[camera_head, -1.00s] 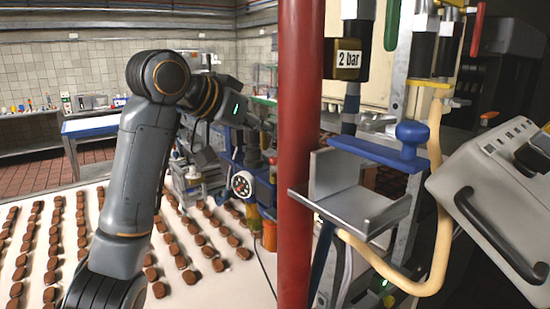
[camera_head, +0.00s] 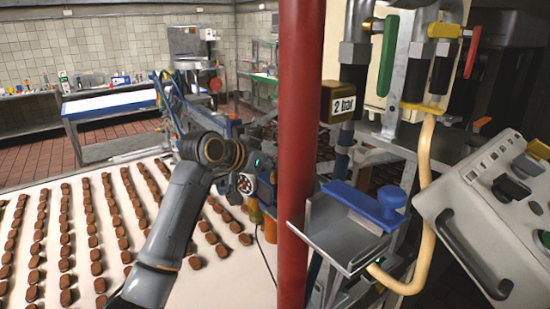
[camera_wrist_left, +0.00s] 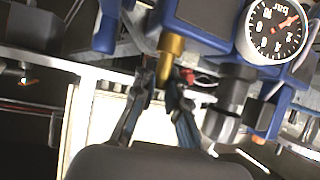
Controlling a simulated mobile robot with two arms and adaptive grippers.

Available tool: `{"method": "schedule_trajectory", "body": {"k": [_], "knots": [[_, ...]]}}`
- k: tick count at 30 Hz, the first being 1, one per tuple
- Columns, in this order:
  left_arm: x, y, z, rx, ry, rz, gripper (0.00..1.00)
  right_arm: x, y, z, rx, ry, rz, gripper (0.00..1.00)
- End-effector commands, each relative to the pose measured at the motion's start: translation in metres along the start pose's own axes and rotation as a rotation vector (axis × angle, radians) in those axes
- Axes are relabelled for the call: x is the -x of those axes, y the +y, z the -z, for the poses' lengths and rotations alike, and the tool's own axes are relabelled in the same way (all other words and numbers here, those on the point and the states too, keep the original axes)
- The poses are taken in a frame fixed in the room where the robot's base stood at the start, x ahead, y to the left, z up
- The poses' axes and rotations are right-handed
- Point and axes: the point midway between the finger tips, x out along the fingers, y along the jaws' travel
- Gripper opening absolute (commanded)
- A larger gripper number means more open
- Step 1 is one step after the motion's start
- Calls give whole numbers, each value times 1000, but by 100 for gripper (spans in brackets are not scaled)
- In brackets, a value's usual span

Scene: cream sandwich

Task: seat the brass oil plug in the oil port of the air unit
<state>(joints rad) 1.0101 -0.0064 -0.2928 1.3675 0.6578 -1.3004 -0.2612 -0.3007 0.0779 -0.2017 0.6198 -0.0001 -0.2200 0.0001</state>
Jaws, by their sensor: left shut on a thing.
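The brass oil plug (camera_wrist_left: 171,48) is a gold cylinder in the left wrist view, pointing up at the blue body of the air unit (camera_wrist_left: 203,30). My left gripper (camera_wrist_left: 163,84) is shut on the plug's lower end. The plug's upper end meets or overlaps the blue body; I cannot tell whether it is in the oil port, which I cannot make out. The air unit's round pressure gauge (camera_wrist_left: 276,27) is at the upper right. In the head view the air unit (camera_head: 265,190) is partly behind a red pipe, and my left gripper is hidden. My right gripper is not in view.
The red vertical pipe (camera_head: 297,120) stands right beside my left wrist. A metal bracket (camera_head: 340,232) with a blue handle (camera_head: 365,203) and a grey control box (camera_head: 490,215) are to the right. A white belt (camera_head: 150,235) with rows of brown sandwiches lies at the left.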

Motion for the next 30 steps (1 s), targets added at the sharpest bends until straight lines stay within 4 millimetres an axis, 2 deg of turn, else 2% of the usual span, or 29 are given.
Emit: {"method": "schedule_trajectory", "body": {"k": [6,7,8,20,23,30], "knots": [[0,0,0,0,1,1,0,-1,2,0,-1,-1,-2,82],[0,0,0,0,1,1,17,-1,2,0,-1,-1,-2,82],[0,0,0,0,1,1,22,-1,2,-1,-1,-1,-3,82],[5,-1,-1,-1,3,2,22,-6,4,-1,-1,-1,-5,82],[18,-1,-3,-1,4,2,22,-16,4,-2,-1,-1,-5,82],[69,-1,-4,-3,6,5,22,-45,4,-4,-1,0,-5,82]]}}
